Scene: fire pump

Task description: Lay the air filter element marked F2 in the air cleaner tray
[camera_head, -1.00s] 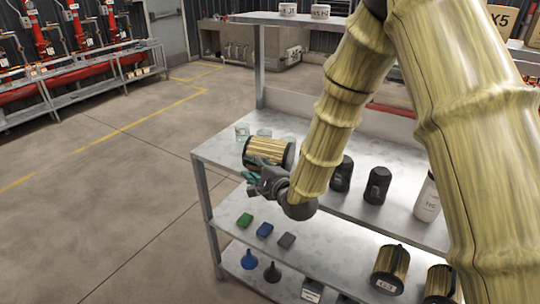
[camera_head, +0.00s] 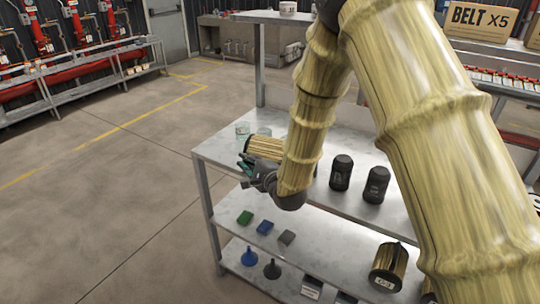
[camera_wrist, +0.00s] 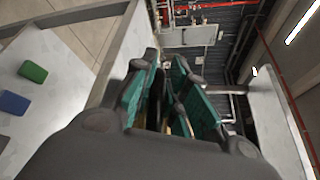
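A pleated tan filter element with dark ends (camera_head: 266,146) is held on its side at the left end of the shelf unit, partly behind my arm and fingers. Its mark cannot be read. My gripper (camera_head: 249,167) is at its near side, with the green-padded fingers closed on it. In the wrist view, the two green finger pads (camera_wrist: 166,95) stand close together, with a dark and tan part of the element between them. Another pleated element (camera_head: 389,267) with a label stands on a lower shelf. I cannot pick out the air cleaner tray.
Small coloured blocks (camera_head: 264,228) and funnels (camera_head: 249,259) are lower down. A belt box (camera_head: 482,20) is at the back right. The floor at left is clear.

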